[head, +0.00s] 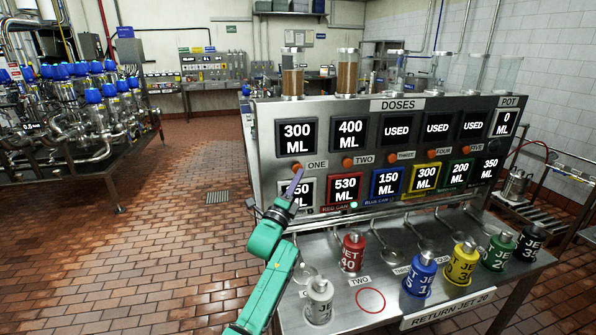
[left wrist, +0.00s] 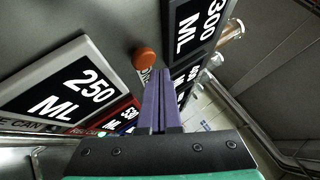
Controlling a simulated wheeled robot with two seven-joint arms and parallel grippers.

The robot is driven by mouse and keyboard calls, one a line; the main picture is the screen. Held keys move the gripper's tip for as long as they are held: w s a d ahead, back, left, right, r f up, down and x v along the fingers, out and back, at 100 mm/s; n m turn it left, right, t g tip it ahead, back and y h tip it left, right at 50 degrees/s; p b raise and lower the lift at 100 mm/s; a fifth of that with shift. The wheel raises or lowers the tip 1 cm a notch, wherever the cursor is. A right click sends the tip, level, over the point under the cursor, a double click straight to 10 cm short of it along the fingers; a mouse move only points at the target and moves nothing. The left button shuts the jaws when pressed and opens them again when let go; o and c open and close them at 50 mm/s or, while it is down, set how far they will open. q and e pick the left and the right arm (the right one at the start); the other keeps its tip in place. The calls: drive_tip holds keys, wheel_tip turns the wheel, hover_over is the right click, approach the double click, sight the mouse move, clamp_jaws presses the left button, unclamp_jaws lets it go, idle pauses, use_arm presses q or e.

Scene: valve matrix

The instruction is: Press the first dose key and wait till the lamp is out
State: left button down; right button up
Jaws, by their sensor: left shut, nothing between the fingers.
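The dose panel (head: 420,103) has a row of orange keys under its upper displays. The first dose key, marked ONE, shows in the left wrist view (left wrist: 145,58) as an orange knob between the 300 ML and 250 ML displays. My left gripper (head: 298,174) is shut and empty, its purple fingers pointing up at that key and partly covering it in the head view. In the left wrist view the fingertips (left wrist: 160,84) look just short of the key. A small pale green lit lamp (head: 353,205) shows by the RED CAN label. My right gripper is out of view.
The display above key one (head: 296,137) reads 300 ML, the second reads 400 ML, and three read USED. The pot display (head: 504,122) reads 0 ML. A grey can (head: 319,302), a red can (head: 353,254) and several others stand on the bench below the panel.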

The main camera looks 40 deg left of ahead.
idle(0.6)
use_arm(q)
drive_tip(key=shift+w+a+b, duration=0.25)
drive_tip(key=shift+a+b, duration=0.1)
drive_tip(key=shift+b, duration=0.1)
drive_tip(key=shift+w+a+b, duration=0.25)
drive_tip(key=shift+a+b, duration=0.15)
drive_tip(key=shift+b, duration=0.1)
idle(0.4)
idle(0.4)
drive_tip(key=shift+s+d+p, duration=0.45)
drive_tip(key=shift+s+d, duration=0.1)
drive_tip(key=shift+d, duration=0.2)
